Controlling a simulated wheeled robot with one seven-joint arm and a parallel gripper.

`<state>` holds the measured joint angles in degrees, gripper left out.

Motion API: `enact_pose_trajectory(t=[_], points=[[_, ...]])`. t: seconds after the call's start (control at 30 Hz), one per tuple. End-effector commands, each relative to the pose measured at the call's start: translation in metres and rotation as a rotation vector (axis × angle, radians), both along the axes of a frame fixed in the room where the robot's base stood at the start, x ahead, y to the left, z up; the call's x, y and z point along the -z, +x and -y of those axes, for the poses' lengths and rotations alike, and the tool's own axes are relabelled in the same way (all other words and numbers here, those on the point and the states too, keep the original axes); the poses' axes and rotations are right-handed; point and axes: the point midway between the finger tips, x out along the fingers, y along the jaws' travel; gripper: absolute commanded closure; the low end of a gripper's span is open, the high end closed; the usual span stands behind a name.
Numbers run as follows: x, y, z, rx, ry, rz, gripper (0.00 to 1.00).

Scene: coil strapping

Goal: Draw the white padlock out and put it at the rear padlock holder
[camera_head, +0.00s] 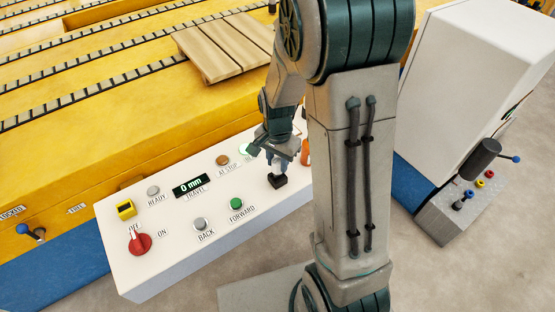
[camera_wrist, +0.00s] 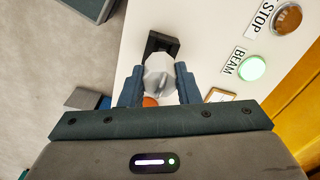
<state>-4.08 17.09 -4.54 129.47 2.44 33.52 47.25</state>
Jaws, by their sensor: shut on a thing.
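The white padlock (camera_wrist: 160,72) is a pale, faceted body between the two blue fingers of my gripper (camera_wrist: 158,82) in the wrist view. My gripper is shut on it. A black block-like holder (camera_wrist: 162,43) is right beside the padlock on the white panel; I cannot tell whether they still touch. In the head view my gripper (camera_head: 280,163) is low over the right part of the panel, just above the black holder (camera_head: 278,181). The padlock is hidden there by the fingers. I cannot tell which fitting is the rear padlock holder.
The white control panel (camera_head: 190,257) carries buttons, a display, a red switch (camera_head: 140,243) and a yellow block (camera_head: 126,209). An orange part (camera_head: 305,152) is close to the right of my gripper. A white cabinet (camera_head: 455,80) stands at right. Yellow machinery (camera_head: 110,120) lies behind.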

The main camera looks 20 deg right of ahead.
Motion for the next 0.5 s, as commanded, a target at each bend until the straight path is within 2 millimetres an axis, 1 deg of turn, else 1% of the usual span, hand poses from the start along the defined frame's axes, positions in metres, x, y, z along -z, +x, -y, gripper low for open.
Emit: enact_pose_trajectory(t=[0.5], points=[[0.017, 0.000, 0.000, 0.000, 0.000, 0.000, 1.00]])
